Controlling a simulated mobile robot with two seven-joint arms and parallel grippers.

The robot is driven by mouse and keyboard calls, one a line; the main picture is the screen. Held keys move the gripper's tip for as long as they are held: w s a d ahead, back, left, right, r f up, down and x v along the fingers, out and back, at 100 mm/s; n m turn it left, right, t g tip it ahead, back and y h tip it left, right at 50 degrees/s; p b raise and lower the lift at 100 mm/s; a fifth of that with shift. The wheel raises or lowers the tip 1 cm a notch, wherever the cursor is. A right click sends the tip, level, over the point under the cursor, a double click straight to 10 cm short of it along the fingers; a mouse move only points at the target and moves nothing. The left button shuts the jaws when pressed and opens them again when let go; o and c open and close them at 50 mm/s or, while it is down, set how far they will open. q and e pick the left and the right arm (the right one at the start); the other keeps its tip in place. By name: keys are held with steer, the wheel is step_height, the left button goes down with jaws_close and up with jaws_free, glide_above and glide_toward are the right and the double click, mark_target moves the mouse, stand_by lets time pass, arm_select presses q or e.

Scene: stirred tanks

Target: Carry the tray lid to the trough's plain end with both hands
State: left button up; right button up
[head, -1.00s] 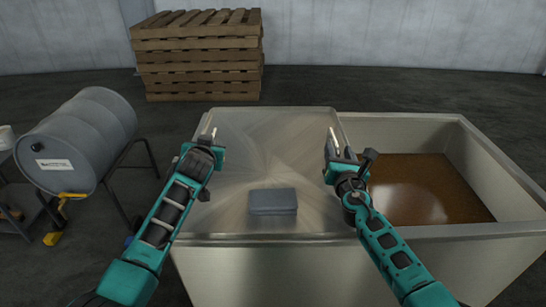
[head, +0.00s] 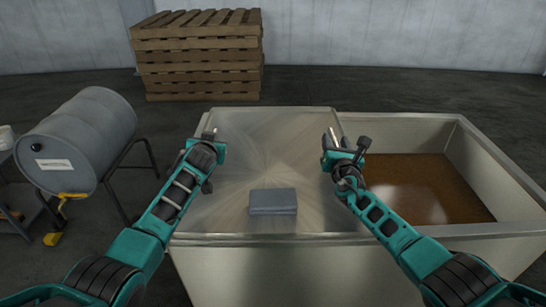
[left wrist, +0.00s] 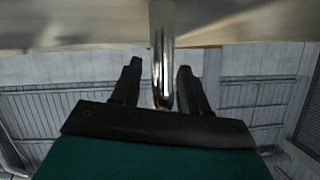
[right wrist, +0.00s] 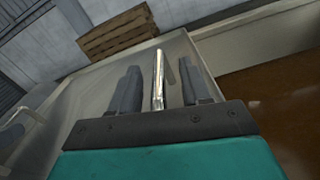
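The tray lid (head: 268,150) is a flat, shiny metal sheet lying over the left part of the trough (head: 500,185). An upright bright handle bar shows at its left edge and another at its right edge. My left gripper (head: 210,142) is at the left edge; in the left wrist view the bar (left wrist: 162,40) stands between its open fingers, with a gap on each side. My right gripper (head: 333,146) is at the right edge; in the right wrist view the other bar (right wrist: 158,75) stands between its open fingers, also with gaps.
A grey-blue block (head: 273,202) lies on the lid near its front edge. Brown liquid (head: 425,185) fills the trough's uncovered right part. A grey drum (head: 80,140) lies on a stand at left. Stacked wooden pallets (head: 198,55) stand behind on the floor.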

arm_select(q)
jaws_close()
arm_select(e)
jaws_close()
steer(key=shift+a, duration=0.1)
stand_by(0.8)
arm_select(q)
steer(key=shift+r, duration=0.2)
arm_select(e)
steer(key=shift+r, duration=0.2)
